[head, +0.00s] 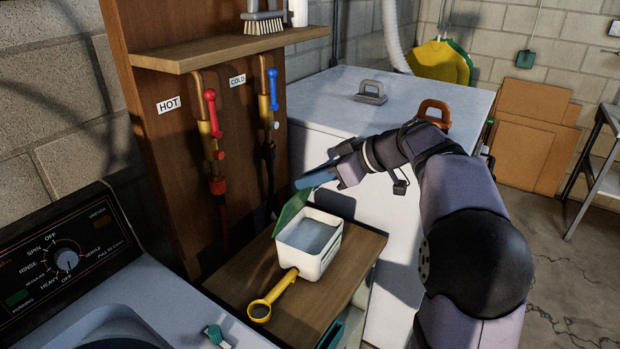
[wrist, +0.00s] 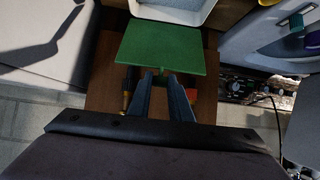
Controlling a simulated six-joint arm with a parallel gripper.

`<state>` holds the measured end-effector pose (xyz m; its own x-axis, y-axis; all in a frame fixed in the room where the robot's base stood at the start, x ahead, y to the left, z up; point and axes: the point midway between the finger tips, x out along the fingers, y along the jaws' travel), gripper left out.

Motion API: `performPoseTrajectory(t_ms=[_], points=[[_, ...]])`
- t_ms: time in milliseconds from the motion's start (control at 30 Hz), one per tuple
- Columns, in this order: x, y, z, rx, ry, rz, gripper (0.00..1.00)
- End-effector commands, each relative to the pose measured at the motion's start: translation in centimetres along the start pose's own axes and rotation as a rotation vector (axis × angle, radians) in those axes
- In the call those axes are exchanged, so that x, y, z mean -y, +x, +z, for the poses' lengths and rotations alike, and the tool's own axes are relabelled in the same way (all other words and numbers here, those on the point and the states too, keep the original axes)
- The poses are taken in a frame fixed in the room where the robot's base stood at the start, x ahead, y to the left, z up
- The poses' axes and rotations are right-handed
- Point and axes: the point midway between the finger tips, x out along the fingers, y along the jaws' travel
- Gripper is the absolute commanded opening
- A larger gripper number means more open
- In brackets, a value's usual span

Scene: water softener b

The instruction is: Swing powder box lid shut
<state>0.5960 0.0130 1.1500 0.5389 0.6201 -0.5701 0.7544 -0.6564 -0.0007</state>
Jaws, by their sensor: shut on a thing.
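The powder box (head: 309,243) is white and open-topped, with pale powder inside, and stands on a small wooden table. Its green lid (head: 295,208) stands raised at the box's back edge. In the wrist view the green lid (wrist: 158,47) lies beyond my fingertips, and a corner of the white box (wrist: 175,10) shows past it. My gripper (head: 312,178) is at the upper edge of the lid. In the wrist view my gripper (wrist: 163,75) has its blue fingers close together on a small green tab on the lid's near edge.
A yellow scoop (head: 272,298) lies on the wooden table (head: 330,290) in front of the box. A washing machine (head: 150,300) is at the left. The wooden panel with red and blue valves (head: 210,110) stands behind. A white chest (head: 400,130) stands right of the table, behind my arm.

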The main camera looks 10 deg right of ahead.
Motion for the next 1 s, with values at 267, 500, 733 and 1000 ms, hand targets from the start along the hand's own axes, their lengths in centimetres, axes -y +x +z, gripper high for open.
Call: performPoseTrajectory(t_ms=[267,500,733,1000], points=[[-0.1,-0.9,2.3,0.003,0.0,0.003,0.04],[0.0,-1.7,3.5,0.004,0.0,0.001,0.04],[0.0,-1.9,3.5,0.004,0.0,-0.001,0.04],[0.0,-1.9,3.6,0.003,0.0,-0.001,0.04]])
